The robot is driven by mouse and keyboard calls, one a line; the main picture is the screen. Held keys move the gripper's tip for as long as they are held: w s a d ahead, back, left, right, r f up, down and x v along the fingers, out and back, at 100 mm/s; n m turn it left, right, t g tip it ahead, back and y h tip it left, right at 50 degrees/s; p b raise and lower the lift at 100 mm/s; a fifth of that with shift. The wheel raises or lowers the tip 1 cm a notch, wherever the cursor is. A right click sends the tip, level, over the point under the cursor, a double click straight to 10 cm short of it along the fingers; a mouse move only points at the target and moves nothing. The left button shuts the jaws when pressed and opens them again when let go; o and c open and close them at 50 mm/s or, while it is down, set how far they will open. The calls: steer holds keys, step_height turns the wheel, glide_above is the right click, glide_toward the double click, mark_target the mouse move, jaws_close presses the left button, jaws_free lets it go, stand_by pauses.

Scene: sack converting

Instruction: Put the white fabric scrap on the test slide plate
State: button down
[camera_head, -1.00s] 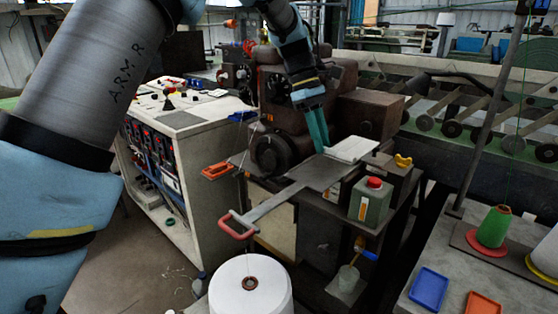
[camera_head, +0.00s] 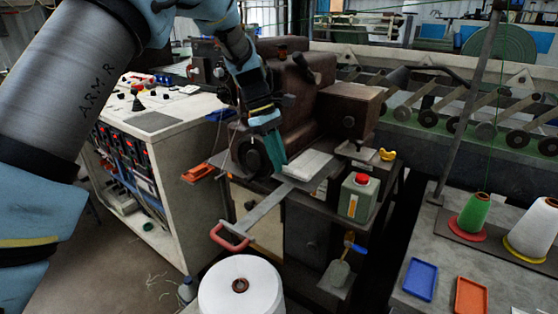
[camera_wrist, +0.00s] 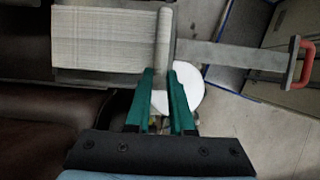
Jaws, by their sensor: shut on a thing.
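The white fabric scrap (camera_head: 305,163) is a pale, ribbed flat piece, over the wide part of the test slide plate (camera_head: 297,182). In the wrist view the scrap (camera_wrist: 108,38) extends left from a raised edge between my fingers. My gripper (camera_head: 277,168), with teal fingers, is shut on that edge; its fingers also show in the wrist view (camera_wrist: 164,85). The slide plate's grey bar and red handle reach toward the lower left, and to the right in the wrist view (camera_wrist: 230,56). The scrap hides much of the plate. I cannot tell whether it touches the plate.
A green bottle with a red cap (camera_head: 357,196) stands right of the plate, near a yellow object (camera_head: 387,155). The brown machine (camera_head: 290,95) rises behind. A large white spool (camera_head: 240,287) is in front. A white control cabinet (camera_head: 165,150) stands left.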

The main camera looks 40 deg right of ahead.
steer(key=shift+f, duration=0.6)
steer(key=shift+f, duration=0.1)
steer(key=c, duration=0.8)
jaws_free()
